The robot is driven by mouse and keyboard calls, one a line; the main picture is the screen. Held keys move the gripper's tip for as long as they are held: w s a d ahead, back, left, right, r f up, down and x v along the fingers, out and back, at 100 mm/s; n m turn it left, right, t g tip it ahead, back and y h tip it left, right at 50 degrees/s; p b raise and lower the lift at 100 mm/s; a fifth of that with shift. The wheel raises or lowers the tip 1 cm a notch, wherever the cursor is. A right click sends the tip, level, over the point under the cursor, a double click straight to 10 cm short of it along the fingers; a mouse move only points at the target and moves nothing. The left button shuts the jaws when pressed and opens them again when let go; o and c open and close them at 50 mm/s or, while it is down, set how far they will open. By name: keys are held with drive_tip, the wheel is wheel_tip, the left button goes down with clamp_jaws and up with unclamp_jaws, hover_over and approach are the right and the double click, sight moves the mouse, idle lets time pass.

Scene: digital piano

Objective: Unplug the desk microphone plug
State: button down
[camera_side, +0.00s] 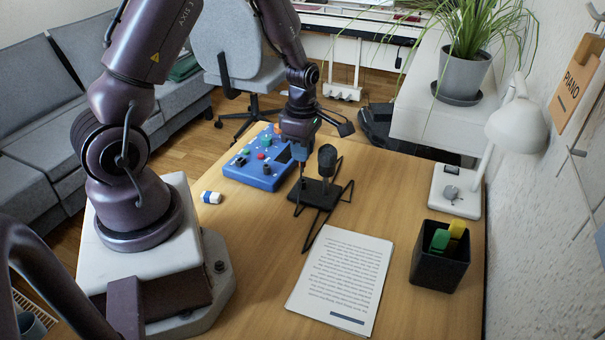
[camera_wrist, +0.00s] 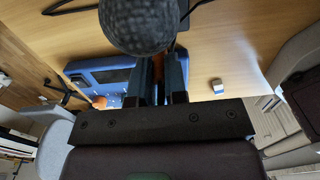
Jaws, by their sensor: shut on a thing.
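The desk microphone (camera_side: 327,163) stands upright on its black base (camera_side: 320,190), right of the blue control box (camera_side: 257,163). Its black cable (camera_side: 345,190) loops over the table around the base. My gripper (camera_side: 299,162) points down at the right end of the box, just left of the microphone. In the wrist view the dark microphone head (camera_wrist: 140,22) covers the far end of my gripper (camera_wrist: 158,72), and the blue box (camera_wrist: 112,80) lies to the left. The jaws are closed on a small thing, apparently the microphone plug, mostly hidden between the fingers.
A blue-and-white eraser (camera_side: 211,197) lies left on the table. A printed sheet (camera_side: 342,278) and a black pen cup (camera_side: 441,256) are nearer the camera. A white lamp (camera_side: 458,190) stands at the right. Bare wood (camera_side: 260,235) is free between eraser and sheet.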

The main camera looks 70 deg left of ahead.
drive_tip(key=shift+r, duration=1.65)
